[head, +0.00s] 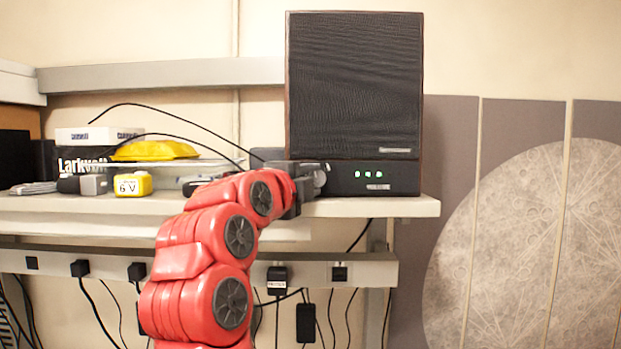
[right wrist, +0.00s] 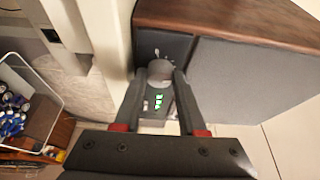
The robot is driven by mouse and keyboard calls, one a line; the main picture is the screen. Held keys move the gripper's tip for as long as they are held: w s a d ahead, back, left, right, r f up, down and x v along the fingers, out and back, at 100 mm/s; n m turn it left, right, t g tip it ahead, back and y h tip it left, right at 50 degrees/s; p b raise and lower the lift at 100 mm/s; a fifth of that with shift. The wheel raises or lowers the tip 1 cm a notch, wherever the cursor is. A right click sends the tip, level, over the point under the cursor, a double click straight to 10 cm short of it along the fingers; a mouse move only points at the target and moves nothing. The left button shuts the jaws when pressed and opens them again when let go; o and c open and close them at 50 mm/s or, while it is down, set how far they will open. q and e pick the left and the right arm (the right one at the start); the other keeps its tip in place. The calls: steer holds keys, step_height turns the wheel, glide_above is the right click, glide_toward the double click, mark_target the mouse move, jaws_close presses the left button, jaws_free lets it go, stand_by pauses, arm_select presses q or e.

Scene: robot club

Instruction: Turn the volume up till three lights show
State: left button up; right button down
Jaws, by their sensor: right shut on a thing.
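The black speaker (head: 354,90) stands on the shelf, with a control panel (head: 340,188) along its bottom front. A round grey volume knob (head: 320,178) is at the panel's left end; it also shows in the right wrist view (right wrist: 160,70). My right gripper (head: 304,184) is shut on the knob, one finger on each side of it in the right wrist view (right wrist: 161,78). Three small green lights (head: 367,177) appear lit on the panel; they also show green in the right wrist view (right wrist: 158,100). My left gripper is not in view.
The shelf (head: 400,207) holds a yellow 6 V battery (head: 133,184), a yellow item (head: 154,150) and boxes left of my arm. Black cables run near my wrist. A power rail (head: 210,270) with plugs lies below. The shelf ends just right of the speaker.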

stand_by(0.3)
steer(key=shift+c, duration=2.4)
jaws_free()
steer(key=shift+f, duration=0.1)
